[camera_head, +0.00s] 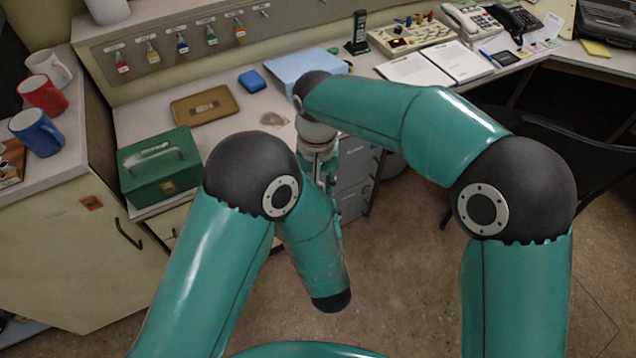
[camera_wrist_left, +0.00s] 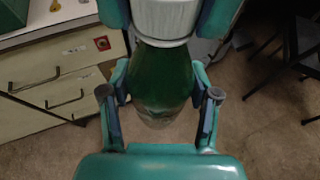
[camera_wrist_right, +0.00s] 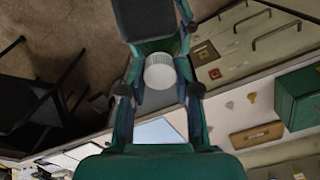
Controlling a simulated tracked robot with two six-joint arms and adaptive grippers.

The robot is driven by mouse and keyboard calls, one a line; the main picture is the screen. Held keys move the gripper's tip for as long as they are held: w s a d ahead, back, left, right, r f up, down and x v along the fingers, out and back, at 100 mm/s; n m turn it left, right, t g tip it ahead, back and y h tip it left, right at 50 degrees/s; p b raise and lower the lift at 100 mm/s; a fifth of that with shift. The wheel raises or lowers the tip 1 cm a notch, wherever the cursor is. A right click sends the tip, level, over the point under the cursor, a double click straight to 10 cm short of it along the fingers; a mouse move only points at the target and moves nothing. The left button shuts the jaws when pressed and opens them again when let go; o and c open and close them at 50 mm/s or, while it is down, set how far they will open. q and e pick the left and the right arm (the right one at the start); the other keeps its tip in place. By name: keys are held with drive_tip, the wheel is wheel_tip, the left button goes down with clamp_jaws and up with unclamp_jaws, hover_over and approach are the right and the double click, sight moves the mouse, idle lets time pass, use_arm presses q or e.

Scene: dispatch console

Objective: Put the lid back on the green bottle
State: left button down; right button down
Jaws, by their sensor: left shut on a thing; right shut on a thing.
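The green bottle (camera_wrist_left: 162,85) is held between the fingers of my left gripper (camera_wrist_left: 160,76) in the left wrist view, above the floor. The white ribbed lid (camera_wrist_left: 164,18) is at the bottle's top end, between the fingers of my right gripper (camera_wrist_left: 164,12). In the right wrist view the round lid (camera_wrist_right: 160,72) sits between my right gripper's fingers (camera_wrist_right: 161,78). The lid lines up with the bottle there; I cannot tell whether it is seated or just above. My arms hide the bottle and lid in the head view.
Mugs (camera_head: 38,132) stand on the left cabinet. A dark chair (camera_head: 560,150) is at right. Open floor lies below.

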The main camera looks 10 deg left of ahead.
drive_tip(key=m, duration=0.3)
drive_tip(key=shift+w, duration=0.1)
drive_tip(key=c, duration=0.7)
unclamp_jaws()
drive_tip(key=shift+c, duration=0.2)
drive_tip(key=shift+r, duration=0.1)
wheel_tip(320, 180, up, 12)
